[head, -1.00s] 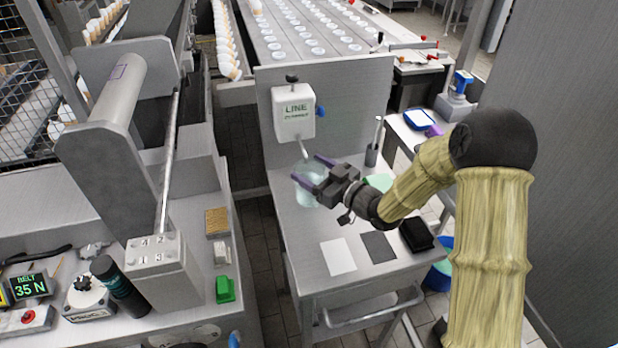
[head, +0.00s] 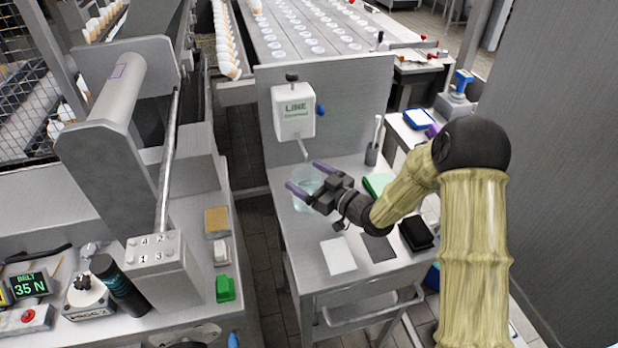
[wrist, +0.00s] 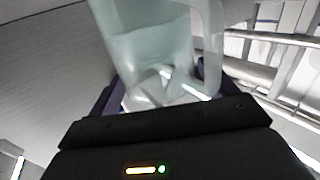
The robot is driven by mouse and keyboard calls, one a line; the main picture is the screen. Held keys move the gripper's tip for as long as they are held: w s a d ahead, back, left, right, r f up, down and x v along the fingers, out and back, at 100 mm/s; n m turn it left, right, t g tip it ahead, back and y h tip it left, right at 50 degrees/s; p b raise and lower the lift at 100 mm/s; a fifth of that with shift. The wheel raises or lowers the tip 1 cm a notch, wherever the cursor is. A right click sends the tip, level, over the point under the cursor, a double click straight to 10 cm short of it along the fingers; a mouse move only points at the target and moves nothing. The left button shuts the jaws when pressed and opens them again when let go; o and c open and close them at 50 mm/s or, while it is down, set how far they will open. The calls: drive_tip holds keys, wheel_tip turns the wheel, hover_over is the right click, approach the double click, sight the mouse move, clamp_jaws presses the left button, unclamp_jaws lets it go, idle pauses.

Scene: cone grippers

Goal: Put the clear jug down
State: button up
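The clear jug (head: 303,180) is pale, see-through and upright over the left part of the steel cart top (head: 300,235), just below the spout of the white LINE dispenser (head: 294,112). My gripper (head: 305,175) reaches in from the right with its purple fingers on either side of the jug, and appears shut on it. In the wrist view the jug (wrist: 150,55) fills the space between the fingers, its handle (wrist: 212,45) on the right. Whether the jug's base touches the cart top cannot be told.
A white sheet (head: 338,256) and a dark grey sheet (head: 379,247) lie on the cart's front part, with a black block (head: 416,234) at the right edge. Bare steel lies left of the sheets.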

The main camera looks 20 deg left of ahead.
drive_tip(key=shift+o, duration=0.2)
drive_tip(key=shift+r, duration=0.1)
drive_tip(key=shift+r, duration=0.15)
drive_tip(key=v, duration=1.2)
drive_tip(key=shift+b, duration=0.3)
